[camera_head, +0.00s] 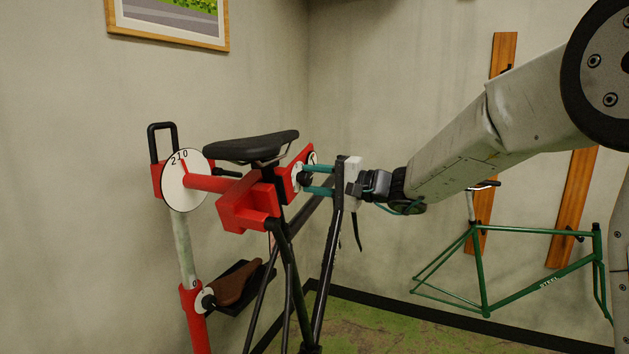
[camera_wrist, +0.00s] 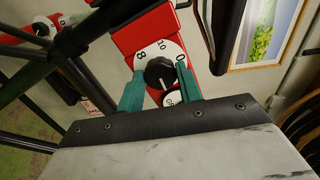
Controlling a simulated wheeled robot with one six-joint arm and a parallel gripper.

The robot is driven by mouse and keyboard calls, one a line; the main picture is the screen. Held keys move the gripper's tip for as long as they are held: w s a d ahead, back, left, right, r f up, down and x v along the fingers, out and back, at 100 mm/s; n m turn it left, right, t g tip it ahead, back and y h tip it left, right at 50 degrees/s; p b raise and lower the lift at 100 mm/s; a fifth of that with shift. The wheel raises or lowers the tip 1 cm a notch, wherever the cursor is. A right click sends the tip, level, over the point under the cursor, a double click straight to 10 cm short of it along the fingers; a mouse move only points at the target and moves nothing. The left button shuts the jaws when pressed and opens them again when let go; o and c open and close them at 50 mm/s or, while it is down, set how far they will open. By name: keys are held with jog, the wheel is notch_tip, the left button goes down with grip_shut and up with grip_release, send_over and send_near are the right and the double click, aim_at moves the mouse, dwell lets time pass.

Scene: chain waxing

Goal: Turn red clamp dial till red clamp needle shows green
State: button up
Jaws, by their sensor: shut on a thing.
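The red clamp (camera_head: 248,207) holds the bike under its black saddle. In the wrist view, its red body (camera_wrist: 148,32) carries a black dial knob (camera_wrist: 160,73) on a white numbered plate (camera_wrist: 145,52). The knob's pale mark points down towards my gripper. My gripper (camera_head: 307,180) has teal fingers on either side of the knob (camera_head: 304,179) and is shut on it. In the wrist view, a small white disc (camera_wrist: 171,100) below the knob is partly hidden by my gripper. I cannot make out a needle or any green on it.
A large white disc (camera_head: 184,180) marked with numbers is on the clamp's left. The black bike frame (camera_head: 331,255) is close below my gripper.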

jog(key=m, duration=0.5)
jog(key=shift+w+d+r+m, duration=0.1)
jog(key=shift+m, duration=0.2)
jog(key=m, duration=0.5)
jog(key=shift+m, duration=0.4)
jog(key=o, duration=1)
jog(key=v, duration=0.7)
jog(key=shift+d, duration=0.35)
